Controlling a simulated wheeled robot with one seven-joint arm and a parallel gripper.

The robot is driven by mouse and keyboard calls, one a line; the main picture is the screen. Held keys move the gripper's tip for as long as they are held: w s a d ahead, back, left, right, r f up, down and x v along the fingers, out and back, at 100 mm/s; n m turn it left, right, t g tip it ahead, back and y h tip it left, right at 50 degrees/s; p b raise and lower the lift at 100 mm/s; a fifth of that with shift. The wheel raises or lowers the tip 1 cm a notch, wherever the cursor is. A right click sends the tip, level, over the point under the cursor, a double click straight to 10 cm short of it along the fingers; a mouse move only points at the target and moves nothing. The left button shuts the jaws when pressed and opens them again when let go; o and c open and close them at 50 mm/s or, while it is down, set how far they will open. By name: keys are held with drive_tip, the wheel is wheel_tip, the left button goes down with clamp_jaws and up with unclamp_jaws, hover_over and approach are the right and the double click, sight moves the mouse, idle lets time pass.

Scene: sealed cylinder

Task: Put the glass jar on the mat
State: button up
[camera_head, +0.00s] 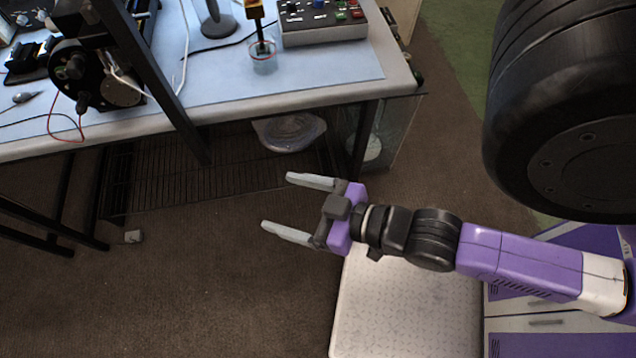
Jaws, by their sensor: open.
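A small clear glass vessel with a reddish rim (263,63), which looks like the glass jar, stands on the table near its front edge. A yellow and dark upright piece shows at its mouth; I cannot tell whether it is inside or behind. The table top bears a flat pale blue sheet (330,78), which may be the mat. The vessel stands over this sheet. My gripper (277,201) is open and empty, its two grey fingers pointing left. It is in front of the table, apart from the vessel and well below it in the picture.
A control box with coloured buttons (322,28) stands right of the vessel. Black machinery (95,80) and cables are at the left. A dark slanted bar crosses the table. A clear round container (290,131) sits under the table. Brown floor (200,290) is open at lower left.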

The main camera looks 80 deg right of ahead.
drive_tip(key=s+a+r+n+y, duration=0.2)
drive_tip(key=s+a+r, duration=0.1)
drive_tip(key=s, duration=0.3)
drive_tip(key=shift+a+r+y, duration=0.25)
drive_tip(key=shift+a+y, duration=0.15)
drive_tip(key=shift+a, duration=0.25)
drive_tip(key=shift+c, duration=0.2)
idle(1.6)
